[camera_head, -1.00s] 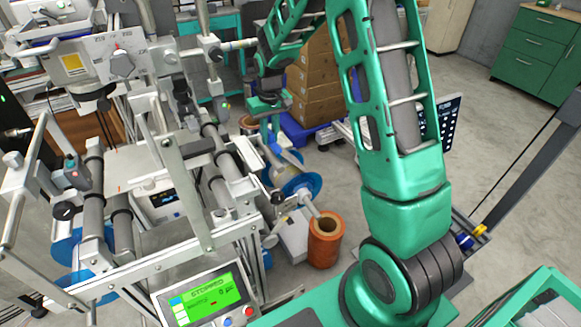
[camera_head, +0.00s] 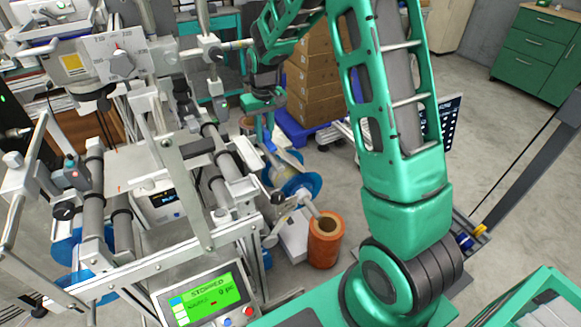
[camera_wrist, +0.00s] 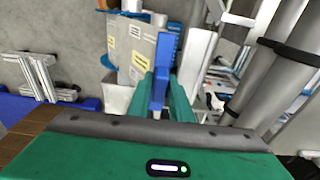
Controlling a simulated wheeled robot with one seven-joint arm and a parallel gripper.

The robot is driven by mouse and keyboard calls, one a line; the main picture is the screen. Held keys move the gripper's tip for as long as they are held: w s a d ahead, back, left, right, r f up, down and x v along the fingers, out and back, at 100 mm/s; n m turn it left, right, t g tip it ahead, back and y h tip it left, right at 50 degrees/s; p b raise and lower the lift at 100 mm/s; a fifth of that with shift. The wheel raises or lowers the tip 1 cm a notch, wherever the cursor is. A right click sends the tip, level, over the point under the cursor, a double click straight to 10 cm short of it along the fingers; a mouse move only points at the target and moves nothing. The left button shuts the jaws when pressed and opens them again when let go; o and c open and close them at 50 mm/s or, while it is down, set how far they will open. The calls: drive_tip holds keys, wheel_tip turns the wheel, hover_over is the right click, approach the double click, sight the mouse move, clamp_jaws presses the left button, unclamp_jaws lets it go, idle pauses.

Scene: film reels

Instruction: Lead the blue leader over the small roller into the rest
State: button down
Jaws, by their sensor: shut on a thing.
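My gripper (camera_head: 267,140) is beside the machine's rollers, in front of the stacked boxes. In the wrist view its two green fingers (camera_wrist: 160,100) are shut on the blue leader (camera_wrist: 163,62), which stands up between them as a narrow strip. In the head view the blue leader (camera_head: 270,147) is a small patch under the gripper. A blue-flanged reel (camera_head: 302,186) with pale film lies just below it. Thick grey rollers (camera_wrist: 275,70) are to the right in the wrist view. I cannot tell which part is the small roller or the rest.
The machine frame (camera_head: 190,230) fills the left, with metal bars close to my gripper. Its green screen (camera_head: 208,294) reads STOPPED.

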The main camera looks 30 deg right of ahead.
drive_tip(key=a+r, duration=0.5)
drive_tip(key=r, duration=0.1)
drive_tip(key=shift+a, duration=0.4)
idle(1.2)
idle(0.6)
idle(0.9)
hover_over(249, 154)
drive_tip(key=shift+s+f, duration=0.15)
drive_tip(key=shift+f, duration=3.5)
drive_tip(key=shift+s+f, duration=0.1)
drive_tip(key=shift+f, duration=0.8)
drive_tip(key=c, duration=1.6)
unclamp_jaws()
drive_tip(key=shift+f, duration=0.1)
drive_tip(key=shift+o, duration=0.4)
drive_tip(key=shift+r, duration=0.5)
wheel_tip(249, 154, up, 10)
drive_tip(key=shift+s, duration=0.45)
drive_tip(key=shift+r, duration=0.1)
